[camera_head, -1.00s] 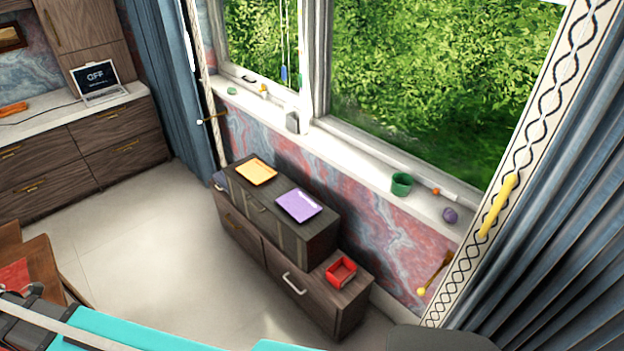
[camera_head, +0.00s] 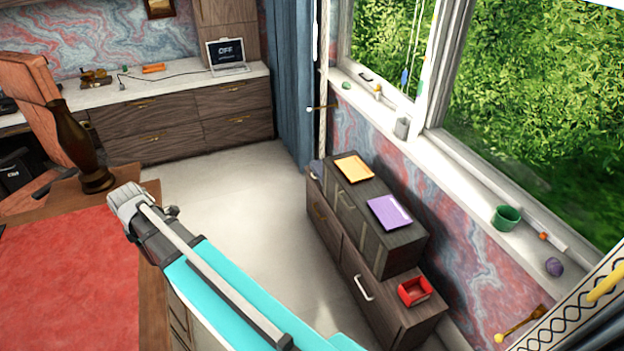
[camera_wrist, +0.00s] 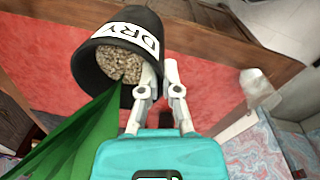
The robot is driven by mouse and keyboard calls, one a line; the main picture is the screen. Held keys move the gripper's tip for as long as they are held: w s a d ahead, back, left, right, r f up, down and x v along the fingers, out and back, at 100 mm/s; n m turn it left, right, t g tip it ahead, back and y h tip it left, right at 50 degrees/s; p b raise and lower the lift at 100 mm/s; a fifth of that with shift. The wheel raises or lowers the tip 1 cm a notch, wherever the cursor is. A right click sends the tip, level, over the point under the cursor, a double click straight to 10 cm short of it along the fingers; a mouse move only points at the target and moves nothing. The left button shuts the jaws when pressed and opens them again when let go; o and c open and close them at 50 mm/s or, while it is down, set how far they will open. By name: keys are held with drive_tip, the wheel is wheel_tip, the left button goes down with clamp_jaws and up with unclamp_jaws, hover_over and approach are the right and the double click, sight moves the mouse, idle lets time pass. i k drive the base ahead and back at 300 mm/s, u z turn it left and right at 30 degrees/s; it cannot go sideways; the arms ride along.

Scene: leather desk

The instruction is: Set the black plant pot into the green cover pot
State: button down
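The black plant pot (camera_wrist: 145,28) carries a white label reading "DRY" and holds pale gravel with a long green leaf. It fills the upper left of the wrist view, tilted in the picture. My gripper (camera_wrist: 162,70) has its two fingers close together at the right side of the pot's rim and looks shut on it. The green cover pot (camera_head: 506,218) stands on the white window sill at the right and looks empty.
The red-topped desk (camera_head: 70,270) lies at left, bearing a dark vase (camera_head: 78,150). A low cabinet (camera_head: 355,270) below the sill holds a purple folder (camera_head: 390,212) and a red tray (camera_head: 414,291). A purple ball (camera_head: 554,267) lies near the cover pot. Open floor lies between.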

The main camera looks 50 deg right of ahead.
sight(502, 224)
drive_tip(key=z, duration=1.05)
drive_tip(key=i, duration=1.35)
drive_tip(key=z, duration=1.15)
